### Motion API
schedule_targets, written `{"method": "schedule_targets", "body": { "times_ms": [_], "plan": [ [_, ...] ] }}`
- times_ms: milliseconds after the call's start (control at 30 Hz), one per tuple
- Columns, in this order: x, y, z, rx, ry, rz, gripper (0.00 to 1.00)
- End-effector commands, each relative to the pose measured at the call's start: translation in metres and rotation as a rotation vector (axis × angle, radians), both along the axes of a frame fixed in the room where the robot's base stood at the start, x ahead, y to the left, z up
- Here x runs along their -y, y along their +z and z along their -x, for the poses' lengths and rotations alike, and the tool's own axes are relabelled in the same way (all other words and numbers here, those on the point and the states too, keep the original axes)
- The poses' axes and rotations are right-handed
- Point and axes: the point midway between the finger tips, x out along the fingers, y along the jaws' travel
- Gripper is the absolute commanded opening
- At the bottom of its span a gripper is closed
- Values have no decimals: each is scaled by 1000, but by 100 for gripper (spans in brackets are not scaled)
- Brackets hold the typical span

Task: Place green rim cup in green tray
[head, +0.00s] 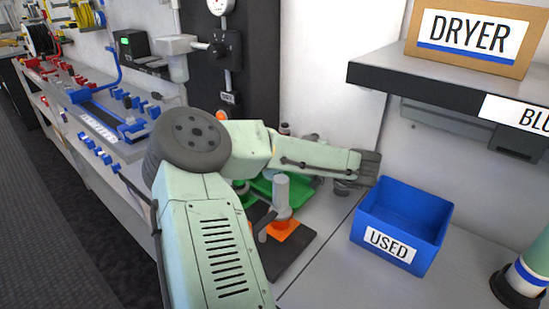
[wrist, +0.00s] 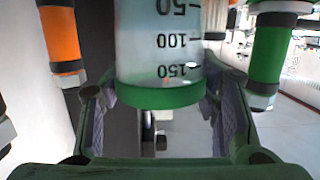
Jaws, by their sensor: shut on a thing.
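The green rim cup (wrist: 160,58) fills the upper middle of the wrist view. It is translucent, with a green band and upside-down marks 50, 100 and 150. My gripper (wrist: 160,100) has a finger on each side of the cup and is shut on it. The green tray (head: 297,190) lies on the bench in the head view, partly hidden behind my arm.
A blue bin marked USED (head: 398,228) stands right of my arm. An orange pad (head: 285,232) with a grey upright part lies in front of the tray. A shelf (head: 440,85) with a DRYER box overhangs at right. An orange cylinder (wrist: 62,38) and a green cylinder (wrist: 268,52) flank the cup.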

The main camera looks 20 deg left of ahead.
Motion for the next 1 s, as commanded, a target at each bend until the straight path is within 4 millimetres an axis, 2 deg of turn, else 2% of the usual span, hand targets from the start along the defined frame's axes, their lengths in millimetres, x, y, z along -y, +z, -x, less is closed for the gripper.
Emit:
{"method": "schedule_targets", "body": {
  "times_ms": [233, 633, 667, 933, 1000],
  "plan": [
    [1, -29, 0, -1, -1, -1, 25],
    [0, -36, 0, 0, -1, 1, 25],
    [0, -34, 0, -1, -1, 1, 58],
    [0, -34, 0, -1, -1, 0, 76],
    [0, -34, 0, -1, -1, 0, 76]
  ]
}}
